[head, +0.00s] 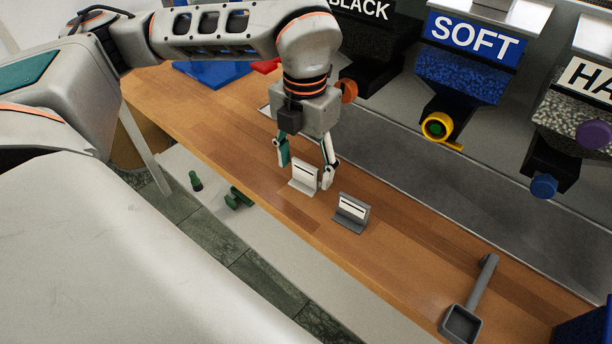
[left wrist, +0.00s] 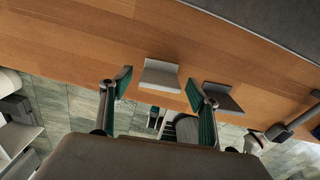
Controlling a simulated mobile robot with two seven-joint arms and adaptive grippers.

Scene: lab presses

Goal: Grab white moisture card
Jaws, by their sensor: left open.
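The white moisture card (head: 302,180) stands upright on a small foot on the wooden bench, with a dark line across its face. My left gripper (head: 305,170) points down over it, open, with one finger on each side of the card. In the left wrist view the white card (left wrist: 160,76) lies between and just beyond the two open fingers (left wrist: 158,88). I cannot tell whether either finger touches it. My right gripper is not in view.
A similar grey card (head: 351,212) stands close to the right; it also shows in the left wrist view (left wrist: 222,98). A grey scoop (head: 463,322) lies at the front right. Dispensers, one marked SOFT (head: 470,55), hang behind the bench. Small green items (head: 238,198) lie below the bench edge.

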